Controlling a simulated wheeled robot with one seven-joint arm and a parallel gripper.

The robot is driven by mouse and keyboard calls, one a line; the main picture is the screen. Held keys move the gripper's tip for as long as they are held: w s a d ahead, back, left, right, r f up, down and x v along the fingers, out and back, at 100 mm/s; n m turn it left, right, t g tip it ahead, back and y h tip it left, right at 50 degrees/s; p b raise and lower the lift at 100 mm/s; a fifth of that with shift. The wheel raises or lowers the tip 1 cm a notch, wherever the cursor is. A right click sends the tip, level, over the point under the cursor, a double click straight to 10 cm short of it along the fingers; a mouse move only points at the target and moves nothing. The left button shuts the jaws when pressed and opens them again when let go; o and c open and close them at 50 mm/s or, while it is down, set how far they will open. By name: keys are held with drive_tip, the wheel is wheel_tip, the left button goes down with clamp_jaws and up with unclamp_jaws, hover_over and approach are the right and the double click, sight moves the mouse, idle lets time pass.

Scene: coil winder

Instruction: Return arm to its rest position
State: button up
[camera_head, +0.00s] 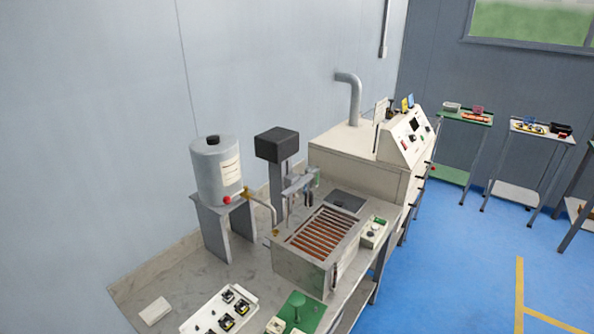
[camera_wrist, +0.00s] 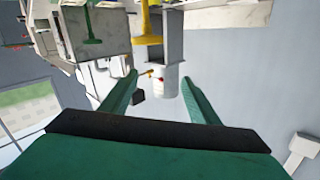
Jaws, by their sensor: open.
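My gripper (camera_wrist: 156,80) shows in the wrist view with its two green fingers spread apart and nothing between them. Its dark bar and green body fill the bottom of that view. My arm and gripper are not visible in the head view, so the arm's overall pose cannot be told. Beyond the fingers in the wrist view, the room appears upside down, with a pale canister (camera_wrist: 164,88) far off between the fingertips. No contact between the fingers and anything else shows.
In the head view, a grey workbench (camera_head: 185,273) holds a metal canister (camera_head: 217,172), a slotted heater box (camera_head: 303,270), and a tray with small parts (camera_head: 219,310). A cream machine (camera_head: 352,157) stands behind. Blue floor (camera_head: 470,260) is open at right, before side tables (camera_head: 540,136).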

drive_tip(key=s+d+f+h, duration=0.1)
drive_tip(key=s+d, duration=0.3)
drive_tip(key=s, duration=0.4)
drive_tip(key=s+d+f+g+h, duration=0.1)
drive_tip(key=s+d+f, duration=0.2)
drive_tip(key=s+d, duration=0.2)
drive_tip(key=s+d+f+h, duration=0.1)
drive_tip(key=s+d, duration=0.3)
drive_tip(key=s, duration=0.6)
drive_tip(key=shift+s+d+f+g+h, duration=0.25)
drive_tip(key=shift+s+f+g+h, duration=0.05)
drive_tip(key=shift+f, duration=0.55)
